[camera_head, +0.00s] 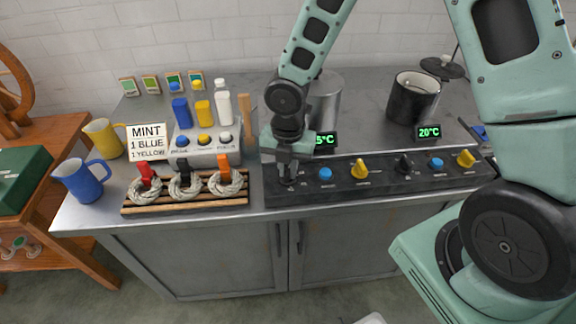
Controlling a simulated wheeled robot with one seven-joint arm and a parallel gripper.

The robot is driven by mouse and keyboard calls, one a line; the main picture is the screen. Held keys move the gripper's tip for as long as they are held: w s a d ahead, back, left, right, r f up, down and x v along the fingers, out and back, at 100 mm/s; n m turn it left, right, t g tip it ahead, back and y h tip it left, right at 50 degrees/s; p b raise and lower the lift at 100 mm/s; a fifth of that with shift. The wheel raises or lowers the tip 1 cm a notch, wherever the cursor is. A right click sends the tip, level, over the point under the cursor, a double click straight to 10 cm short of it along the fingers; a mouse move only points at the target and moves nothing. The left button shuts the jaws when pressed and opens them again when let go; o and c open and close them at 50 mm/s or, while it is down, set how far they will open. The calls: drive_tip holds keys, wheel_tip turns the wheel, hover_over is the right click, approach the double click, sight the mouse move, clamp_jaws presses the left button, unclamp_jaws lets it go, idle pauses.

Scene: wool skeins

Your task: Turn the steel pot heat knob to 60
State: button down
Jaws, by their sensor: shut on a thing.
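The steel pot (326,97) stands on the worktop behind my arm, which hides its left part. Its green display (326,139) reads "5°C" at its visible end; any digit before that is hidden by my gripper. My gripper (288,183) points down at the left end of the dark control panel (308,190). It is shut on the leftmost knob, below the steel pot, which I take as the steel pot heat knob. The jaws cover the knob, so its pointer and setting cannot be read. A blue button (325,174) and a yellow knob (360,169) sit to its right.
A black pot (413,98) with a "20°C" display (429,133) stands right, with its own black knob (404,164). Left are a wooden rack (186,204) with white skeins, a dye dispenser (205,148), a wooden stick (247,122), a blue jug (80,181) and a yellow jug (103,139).

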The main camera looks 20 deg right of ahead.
sight(288, 170)
drive_tip(key=m, duration=0.6)
drive_tip(key=shift+m, duration=0.3)
drive_tip(key=m, duration=1)
drive_tip(key=shift+b, duration=0.3)
drive_tip(key=shift+m, duration=1.5)
drive_tip(key=c, duration=1.4)
unclamp_jaws()
drive_tip(key=shift+c, duration=0.2)
drive_tip(key=shift+r, duration=0.1)
wheel_tip(288, 170, up, 17)
drive_tip(key=shift+r, duration=0.15)
